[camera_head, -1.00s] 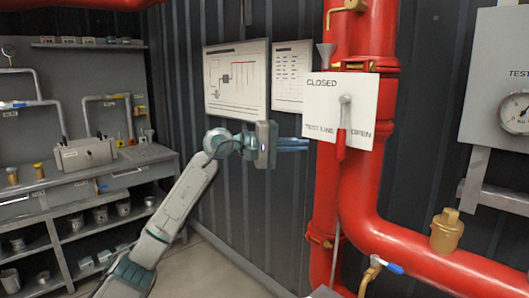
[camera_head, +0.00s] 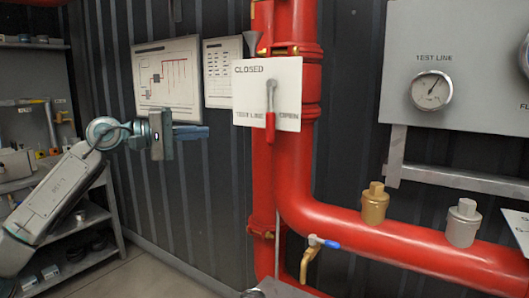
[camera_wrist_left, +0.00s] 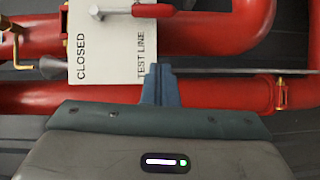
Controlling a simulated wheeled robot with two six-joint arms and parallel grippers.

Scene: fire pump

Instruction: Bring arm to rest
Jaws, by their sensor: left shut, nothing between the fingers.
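My left arm comes in from the left in the head view. Its gripper (camera_head: 205,132) is shut and empty, pointing right, to the left of the white CLOSED / TEST LINE / OPEN plate (camera_head: 250,98). The blue fingers appear apart from the plate. In the left wrist view the shut fingers (camera_wrist_left: 160,72) point toward the plate (camera_wrist_left: 90,60) and the red pipe behind it. A lever with a red handle (camera_head: 270,125) hangs straight down on the plate. It shows partly at the top of the left wrist view (camera_wrist_left: 153,10). My right gripper is not in view.
A red pipe (camera_head: 340,220) runs down the wall and bends right. It carries a brass fitting (camera_head: 374,205), a grey fitting (camera_head: 463,222) and a blue-handled tap (camera_head: 322,241). A gauge (camera_head: 431,90) sits at upper right. Shelves (camera_head: 85,215) stand at left.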

